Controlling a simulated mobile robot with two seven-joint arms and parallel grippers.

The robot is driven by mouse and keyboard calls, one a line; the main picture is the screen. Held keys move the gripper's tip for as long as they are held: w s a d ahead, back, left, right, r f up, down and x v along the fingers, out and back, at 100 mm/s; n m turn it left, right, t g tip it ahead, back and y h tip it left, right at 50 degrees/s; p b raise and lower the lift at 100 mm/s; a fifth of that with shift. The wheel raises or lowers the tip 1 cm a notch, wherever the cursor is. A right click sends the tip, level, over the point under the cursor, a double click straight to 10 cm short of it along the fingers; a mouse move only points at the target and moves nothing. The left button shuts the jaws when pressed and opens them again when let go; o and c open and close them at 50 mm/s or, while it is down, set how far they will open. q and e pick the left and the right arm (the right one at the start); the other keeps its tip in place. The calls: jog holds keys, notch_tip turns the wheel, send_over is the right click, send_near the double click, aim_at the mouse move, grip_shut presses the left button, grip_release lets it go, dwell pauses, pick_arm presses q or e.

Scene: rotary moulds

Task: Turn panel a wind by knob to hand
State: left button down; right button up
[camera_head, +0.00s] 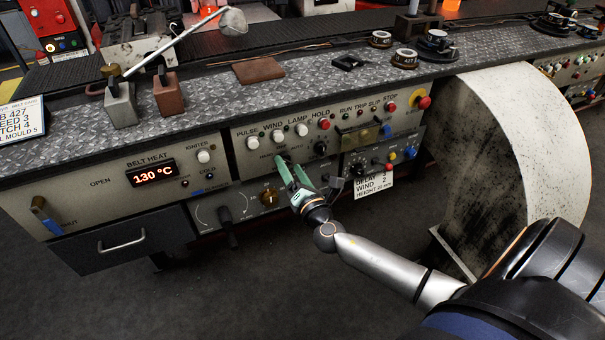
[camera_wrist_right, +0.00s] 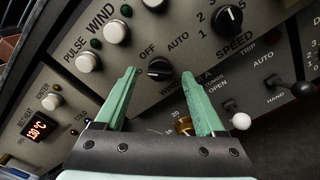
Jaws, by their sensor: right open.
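The black wind knob (camera_wrist_right: 160,68) shows in the right wrist view, below the words OFF and AUTO on the grey panel (camera_wrist_right: 190,30). I cannot clearly tell which mark its pointer faces. My right gripper (camera_wrist_right: 160,76) is open, with its two green fingers on either side of the knob in the picture; contact is not clear. In the head view the right gripper (camera_head: 289,172) reaches up to the lower part of the middle panel, and its fingers largely hide the knob. My left gripper is not in view.
A black speed knob (camera_wrist_right: 229,18) sits to the right. White pulse and wind buttons (camera_wrist_right: 116,31) sit to the left. A white-tipped lever (camera_wrist_right: 240,121) and a brass fitting (camera_wrist_right: 184,125) are close by the right finger. A large pale drum (camera_head: 500,150) stands right of the panel.

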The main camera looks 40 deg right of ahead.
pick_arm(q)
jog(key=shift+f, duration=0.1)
pick_arm(e)
jog(key=v, duration=1)
jog(key=shift+s+d, duration=0.1)
jog(key=s+a+f+m+g+y, duration=0.4)
jog(key=s+a+f+m, duration=0.3)
jog(key=a+m, duration=0.3)
jog(key=s+a+f+m+g+y, duration=0.4)
jog(key=s+a+f+m, duration=0.35)
jog(key=m, duration=0.45)
pick_arm(q)
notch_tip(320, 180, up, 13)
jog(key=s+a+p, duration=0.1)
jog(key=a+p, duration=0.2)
jog(key=p, duration=1.4)
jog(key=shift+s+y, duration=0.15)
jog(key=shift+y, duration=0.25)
pick_arm(e)
notch_tip(320, 180, up, 14)
jog(key=s+d+h, duration=0.1)
jog(key=d, duration=0.2)
jog(key=shift+f, duration=0.2)
